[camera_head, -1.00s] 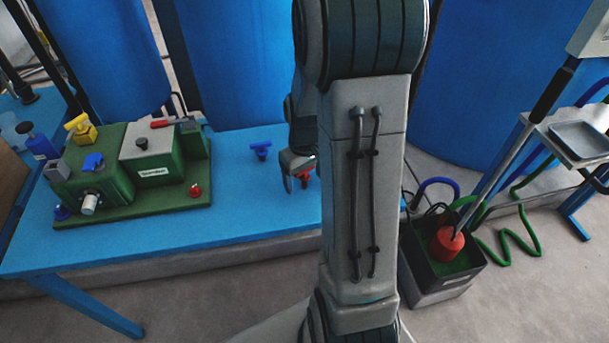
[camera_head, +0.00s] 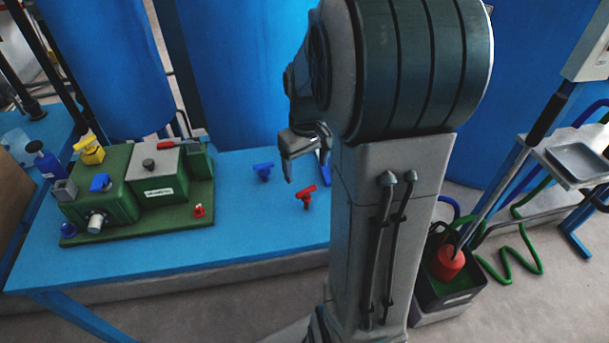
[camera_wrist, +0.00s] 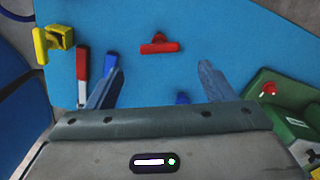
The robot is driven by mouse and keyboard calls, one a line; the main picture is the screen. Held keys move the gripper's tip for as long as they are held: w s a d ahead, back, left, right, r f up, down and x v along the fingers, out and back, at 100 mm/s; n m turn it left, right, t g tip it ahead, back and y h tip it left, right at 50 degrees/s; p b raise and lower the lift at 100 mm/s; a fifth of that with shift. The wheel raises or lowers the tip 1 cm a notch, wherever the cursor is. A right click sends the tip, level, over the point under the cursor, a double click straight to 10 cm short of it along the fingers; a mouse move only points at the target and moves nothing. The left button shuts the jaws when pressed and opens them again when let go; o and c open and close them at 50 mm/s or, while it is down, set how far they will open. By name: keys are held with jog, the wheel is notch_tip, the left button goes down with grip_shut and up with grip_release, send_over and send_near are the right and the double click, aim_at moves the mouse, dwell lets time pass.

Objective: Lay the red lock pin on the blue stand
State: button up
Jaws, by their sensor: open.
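The red lock pin (camera_head: 306,196), a red T-shaped piece, lies on the table-like blue stand (camera_head: 232,222), right of the green machine. In the wrist view the pin (camera_wrist: 159,44) lies flat on the blue top (camera_wrist: 220,30), beyond and between my fingertips. My gripper (camera_head: 305,164) is open and empty above the stand, apart from the pin. Both of its fingers show spread in the wrist view (camera_wrist: 160,72).
A blue T-shaped piece (camera_head: 263,171) stands near the pin. The green machine (camera_head: 135,190) fills the stand's left part. Beside one finger are a red-and-white bar (camera_wrist: 82,78) and a yellow piece (camera_wrist: 54,40).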

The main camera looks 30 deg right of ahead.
jog(key=s+a+r+m+t, duration=0.1)
jog(key=s+a+r, duration=0.3)
jog(key=s+a, duration=0.7)
jog(key=shift+s+a+t, duration=0.25)
jog(key=shift+s+t, duration=0.25)
jog(key=shift+s, duration=0.2)
jog(key=shift+r, duration=0.15)
